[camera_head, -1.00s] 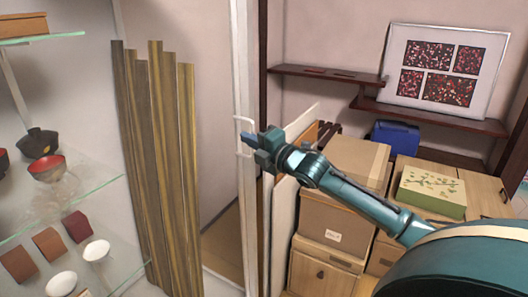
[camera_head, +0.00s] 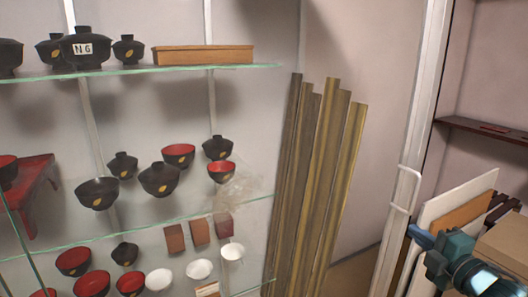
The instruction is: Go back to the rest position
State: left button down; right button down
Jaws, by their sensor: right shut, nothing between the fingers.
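My right gripper (camera_head: 418,235) is at the lower right of the head view, in front of the boards and boxes and just right of the white handle (camera_head: 405,190) on the white door frame. Its teal arm runs off the lower right corner. The gripper is shut and holds nothing. I cannot tell whether it touches the handle. My left gripper is not in view.
Glass shelves (camera_head: 150,72) with black and red bowls fill the left side. Long wooden planks (camera_head: 318,180) lean upright in the middle. White and orange boards (camera_head: 450,208) and a cardboard box (camera_head: 505,240) stand at the right.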

jog(key=s+a+f+m+g+p, duration=0.1)
jog(key=s+a+f+m, duration=0.2)
jog(key=f, duration=0.3)
jog(key=s+a+f+m+g, duration=0.1)
jog(key=s+a+f+m, duration=0.15)
jog(key=f, duration=0.25)
jog(key=s+a+f+m+g+p, duration=0.1)
jog(key=s+a+f+m+g, duration=0.1)
jog(key=s+a+f+m, duration=0.3)
jog(key=s+a+f+m+g+p, duration=0.2)
jog(key=s+a+f+m, duration=0.4)
jog(key=s+a, duration=0.5)
jog(key=shift+s+a+f+g+y, duration=0.3)
jog(key=shift+a+f, duration=0.15)
jog(key=shift+a, duration=0.35)
